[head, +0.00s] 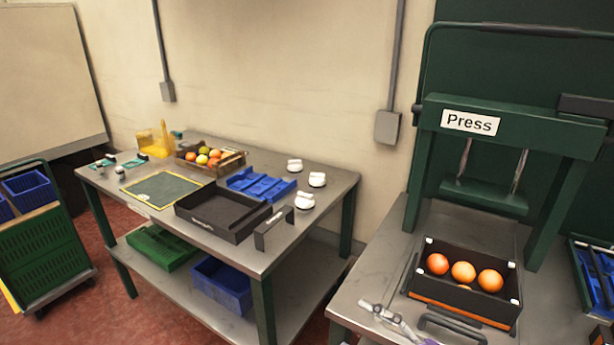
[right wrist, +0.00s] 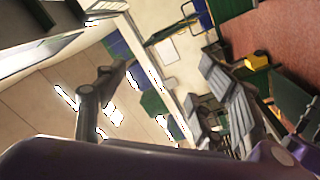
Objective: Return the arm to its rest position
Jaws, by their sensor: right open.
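My right gripper (head: 380,312) shows low in the head view, at the front left of the press table, with part of its purple wrist at the bottom edge. In the right wrist view the same gripper (right wrist: 163,82) has its fingers spread wide with nothing between them. My left gripper is in neither view.
The green press (head: 510,125) stands behind the black tray. A dark handle (head: 452,325) lies in front of the tray. The left table (head: 300,235) bears a dark tray (head: 222,213), a fruit crate (head: 232,162), a blue rack (head: 262,184) and white cups. A green cart (head: 45,245) stands far left.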

